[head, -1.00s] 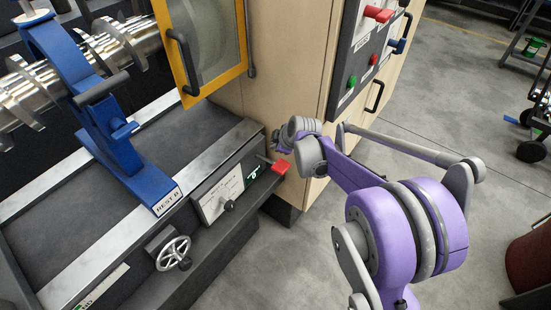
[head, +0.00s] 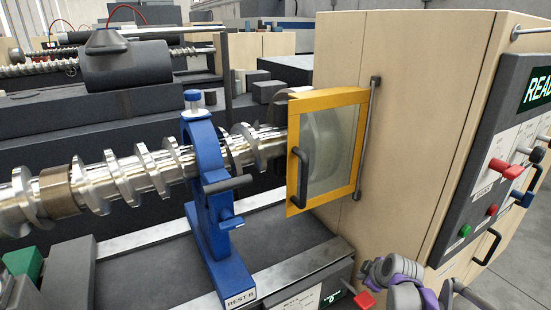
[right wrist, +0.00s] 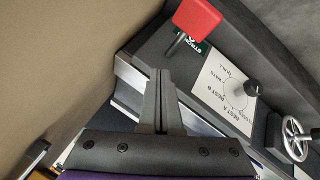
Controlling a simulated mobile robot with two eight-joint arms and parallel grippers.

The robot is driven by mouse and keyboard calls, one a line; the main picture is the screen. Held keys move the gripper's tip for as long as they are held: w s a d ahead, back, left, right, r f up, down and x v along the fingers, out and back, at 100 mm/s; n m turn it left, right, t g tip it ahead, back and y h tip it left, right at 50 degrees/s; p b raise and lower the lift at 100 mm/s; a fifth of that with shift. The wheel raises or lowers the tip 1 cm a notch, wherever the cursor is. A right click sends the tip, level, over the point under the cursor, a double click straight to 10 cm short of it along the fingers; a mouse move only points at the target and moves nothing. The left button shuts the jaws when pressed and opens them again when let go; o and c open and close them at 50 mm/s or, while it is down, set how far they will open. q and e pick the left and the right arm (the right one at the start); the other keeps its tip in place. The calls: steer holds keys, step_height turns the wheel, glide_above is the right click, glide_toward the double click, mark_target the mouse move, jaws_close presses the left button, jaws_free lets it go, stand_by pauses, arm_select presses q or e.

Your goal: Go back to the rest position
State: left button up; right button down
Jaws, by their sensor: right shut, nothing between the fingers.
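My right gripper (head: 368,270) is at the bottom edge of the head view, just above a red-handled lever (head: 364,299) on the machine's front. In the right wrist view its two dark fingers (right wrist: 160,78) lie together with nothing between them. The red lever (right wrist: 197,17) shows just beyond the fingertips there; I see a gap between them, and contact cannot be made out. Much of my right arm is below the head view. My left gripper is not in view.
A blue steady rest (head: 213,205) stands around a shiny screw shaft (head: 135,177). A yellow-framed door (head: 328,145) and a wooden cabinet (head: 420,110) are close to my right arm. A control panel (head: 500,150) is at right; a handwheel (right wrist: 296,135) shows in the wrist view.

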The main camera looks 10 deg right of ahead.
steer(key=s+a+r+m+g+p, duration=0.15)
steer(key=s+a+r+m, duration=0.35)
steer(key=s+a, duration=0.65)
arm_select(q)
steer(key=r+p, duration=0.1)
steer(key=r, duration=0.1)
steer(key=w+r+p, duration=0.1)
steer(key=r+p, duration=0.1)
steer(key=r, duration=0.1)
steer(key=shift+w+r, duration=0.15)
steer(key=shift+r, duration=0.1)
arm_select(e)
steer(key=s+a+m, duration=0.2)
steer(key=s+m, duration=0.2)
steer(key=s, duration=1.1)
steer(key=shift+s+a+f+m, duration=0.25)
steer(key=shift+s+a+m, duration=0.05)
steer(key=shift+s+a, duration=0.1)
steer(key=shift+w+g, duration=0.1)
steer(key=shift+g, duration=0.15)
